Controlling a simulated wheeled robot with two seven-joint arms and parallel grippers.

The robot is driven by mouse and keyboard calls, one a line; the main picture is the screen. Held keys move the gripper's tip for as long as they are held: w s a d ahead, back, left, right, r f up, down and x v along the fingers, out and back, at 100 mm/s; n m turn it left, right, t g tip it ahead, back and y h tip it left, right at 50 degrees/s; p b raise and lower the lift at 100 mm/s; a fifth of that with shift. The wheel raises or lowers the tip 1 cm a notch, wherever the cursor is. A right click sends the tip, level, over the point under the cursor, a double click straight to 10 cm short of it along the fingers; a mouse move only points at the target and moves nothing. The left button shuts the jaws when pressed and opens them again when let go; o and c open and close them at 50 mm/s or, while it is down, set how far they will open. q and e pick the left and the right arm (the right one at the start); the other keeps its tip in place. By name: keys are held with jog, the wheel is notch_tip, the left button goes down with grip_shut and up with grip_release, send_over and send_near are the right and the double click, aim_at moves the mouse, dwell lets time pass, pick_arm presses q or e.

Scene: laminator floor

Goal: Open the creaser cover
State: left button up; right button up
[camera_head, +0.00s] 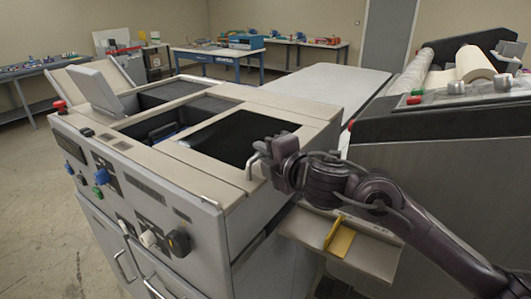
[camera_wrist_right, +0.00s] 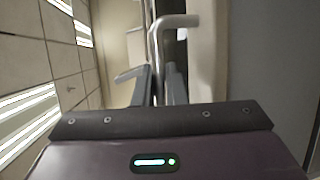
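The creaser (camera_head: 190,180) is the beige machine with knobs on its front panel. A dark panel or opening (camera_head: 240,135) takes up its top right part; I cannot tell whether it is a closed dark cover or an open recess. A bent metal handle (camera_head: 252,166) shows at the right edge of the top. My right gripper (camera_head: 268,158) is at this handle. In the right wrist view the handle (camera_wrist_right: 172,21) runs down between the two close-set fingers (camera_wrist_right: 160,88), which appear shut on it. My left gripper is not in view.
A flat panel (camera_head: 97,90) stands tilted up at the creaser's back left. A larger machine with rolls (camera_head: 473,64) stands close on the right. A shelf with a yellow piece (camera_head: 341,240) lies below my right arm. The floor at left is clear.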

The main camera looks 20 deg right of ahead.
jog(key=o, duration=0.4)
jog(key=shift+s, duration=0.1)
jog(key=shift+b+v, duration=0.4)
jog(key=shift+v, duration=3.55)
